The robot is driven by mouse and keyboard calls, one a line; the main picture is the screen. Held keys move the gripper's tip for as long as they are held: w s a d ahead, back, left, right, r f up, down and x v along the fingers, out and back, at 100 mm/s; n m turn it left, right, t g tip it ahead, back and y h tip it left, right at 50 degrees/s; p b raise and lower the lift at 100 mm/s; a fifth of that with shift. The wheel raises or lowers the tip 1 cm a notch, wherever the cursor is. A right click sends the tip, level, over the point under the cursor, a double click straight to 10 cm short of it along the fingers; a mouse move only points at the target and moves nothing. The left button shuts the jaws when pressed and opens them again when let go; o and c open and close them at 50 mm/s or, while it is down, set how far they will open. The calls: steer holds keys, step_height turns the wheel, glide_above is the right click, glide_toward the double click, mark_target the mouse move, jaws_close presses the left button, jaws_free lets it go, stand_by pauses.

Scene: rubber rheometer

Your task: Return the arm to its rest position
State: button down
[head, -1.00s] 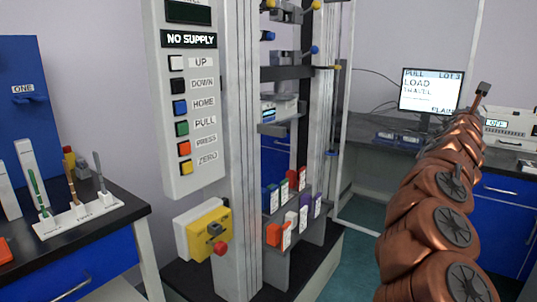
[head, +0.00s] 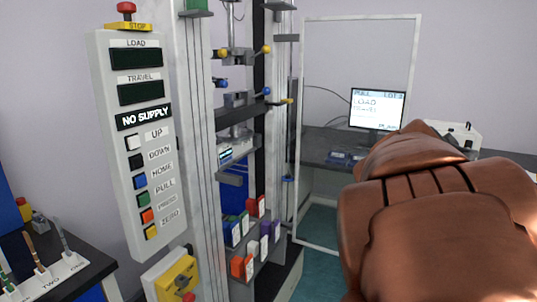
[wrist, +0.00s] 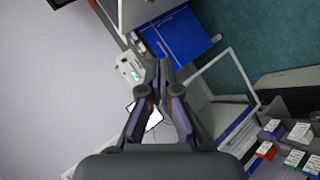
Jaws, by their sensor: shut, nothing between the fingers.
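My gripper (wrist: 160,88) shows in the wrist view with its two dark fingers close together at the tips. It is shut and empty, held in the air. Nothing touches the fingers. In the head view my copper-coloured arm fills the lower right, large and close to the camera, and hides part of the bench behind it. The gripper itself cannot be made out in the head view.
A tall test machine with a control panel (head: 136,140) marked NO SUPPLY stands at left centre. Coloured boxes (head: 238,265) sit on its lower shelf. A monitor (head: 378,109) stands on the back bench. A clear-panelled frame (head: 300,130) stands beside the machine. Tools stand in a white rack (head: 60,272) at lower left.

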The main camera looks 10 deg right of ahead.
steer(key=s+a+f+g+y+p, duration=0.1)
steer(key=s+a+f+y+p, duration=0.1)
steer(key=a, duration=0.8)
steer(key=s+a+f+g+y+p, duration=0.2)
steer(key=s+a+f+y, duration=0.3)
steer(key=s+a, duration=0.4)
steer(key=s+a+f+g+y+p, duration=0.1)
steer(key=s+a+f+y+p, duration=0.2)
steer(key=s+a+f, duration=0.3)
steer(key=a, duration=0.5)
steer(key=shift+g+y+p, duration=0.3)
